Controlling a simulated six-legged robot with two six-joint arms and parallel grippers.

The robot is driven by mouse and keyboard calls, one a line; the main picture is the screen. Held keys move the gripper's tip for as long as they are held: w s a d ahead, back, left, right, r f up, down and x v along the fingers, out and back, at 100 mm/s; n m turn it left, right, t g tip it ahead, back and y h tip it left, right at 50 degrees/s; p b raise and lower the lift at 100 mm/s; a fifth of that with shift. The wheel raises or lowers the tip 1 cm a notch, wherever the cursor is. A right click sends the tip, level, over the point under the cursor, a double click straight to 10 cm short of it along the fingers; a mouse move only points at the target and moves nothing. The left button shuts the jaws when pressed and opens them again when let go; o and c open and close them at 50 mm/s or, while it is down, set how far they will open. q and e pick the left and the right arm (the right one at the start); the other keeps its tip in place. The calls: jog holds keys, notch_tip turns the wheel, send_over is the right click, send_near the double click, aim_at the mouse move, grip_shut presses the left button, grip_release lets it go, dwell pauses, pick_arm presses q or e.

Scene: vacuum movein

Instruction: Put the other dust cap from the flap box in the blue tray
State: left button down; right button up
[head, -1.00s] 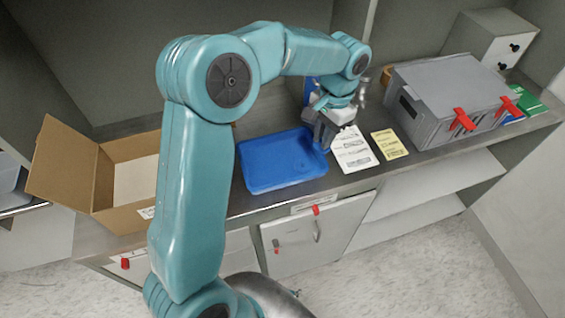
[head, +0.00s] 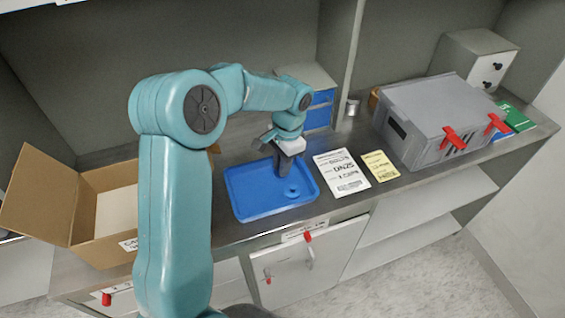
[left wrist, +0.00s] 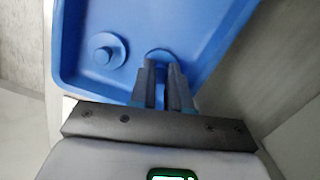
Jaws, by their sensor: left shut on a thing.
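The blue tray (head: 243,203) lies on the counter, and its floor and rim also show in the left wrist view (left wrist: 75,70). One round blue dust cap (head: 291,190) lies in the tray; it shows in the left wrist view (left wrist: 105,50), left of my fingers. My left gripper (head: 283,167) points down over the tray. In the left wrist view its fingers (left wrist: 161,68) are shut on a second blue dust cap (left wrist: 160,54). I cannot tell whether that cap touches the tray floor. The open cardboard flap box (head: 92,222) stands at the left. My right gripper is not in view.
A white printed sheet (head: 341,172) and a yellow card (head: 379,174) lie right of the tray. A grey case (head: 440,105) with red latches stands further right. A small metal can (head: 352,107) and a blue-fronted drawer unit (head: 319,112) stand behind.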

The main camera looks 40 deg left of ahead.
pick_arm(q)
jog(key=shift+w, duration=0.1)
jog(key=shift+f, duration=0.2)
jog(key=c, duration=1.1)
grip_release()
jog(key=shift+r, duration=0.15)
notch_tip(320, 180, up, 12)
jog(key=w, duration=0.1)
jog(key=shift+w+d+p, duration=0.2)
jog(key=shift+p, duration=0.2)
